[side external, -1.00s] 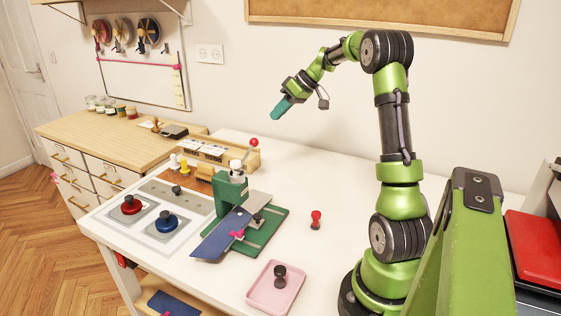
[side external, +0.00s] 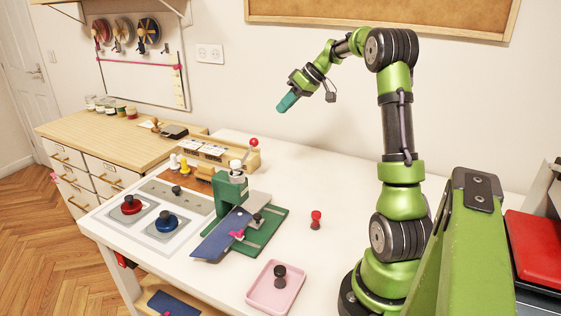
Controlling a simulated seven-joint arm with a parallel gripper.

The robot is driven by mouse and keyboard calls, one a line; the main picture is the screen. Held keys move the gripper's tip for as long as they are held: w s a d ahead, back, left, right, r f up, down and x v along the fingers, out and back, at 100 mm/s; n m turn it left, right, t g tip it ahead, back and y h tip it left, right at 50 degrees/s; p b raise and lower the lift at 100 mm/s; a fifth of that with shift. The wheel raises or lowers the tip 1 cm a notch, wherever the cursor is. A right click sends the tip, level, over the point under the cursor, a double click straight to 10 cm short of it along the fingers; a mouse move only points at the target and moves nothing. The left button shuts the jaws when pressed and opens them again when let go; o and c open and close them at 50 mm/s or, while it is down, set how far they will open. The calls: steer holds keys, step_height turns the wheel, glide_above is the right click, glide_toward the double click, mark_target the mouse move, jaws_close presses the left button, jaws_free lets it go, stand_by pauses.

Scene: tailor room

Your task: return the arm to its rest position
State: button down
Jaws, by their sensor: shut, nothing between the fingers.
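My gripper (side external: 287,101) has teal fingers and hangs in the air, well above the white table (side external: 345,262). It is shut and empty, pointing down and to the left. My green and black arm rises at the right of the view and bends over at the top. Nothing touches the gripper.
Below stand a green press (side external: 231,190) with a blue strip (side external: 221,236), a pink tray (side external: 262,304) holding a black knob, and a red-topped peg (side external: 316,219). A board (side external: 146,222) with red and blue knobs lies left. The air around my gripper is clear.

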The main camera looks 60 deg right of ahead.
steer(key=s+a, duration=0.4)
steer(key=a, duration=0.8)
steer(key=s+a+m, duration=0.1)
steer(key=s+a, duration=0.4)
steer(key=a, duration=0.7)
steer(key=s+a+m+h, duration=0.1)
steer(key=s+a, duration=0.4)
steer(key=a, duration=0.7)
steer(key=shift+f, duration=0.4)
steer(key=c, duration=1.8)
jaws_free()
steer(key=shift+c, duration=0.2)
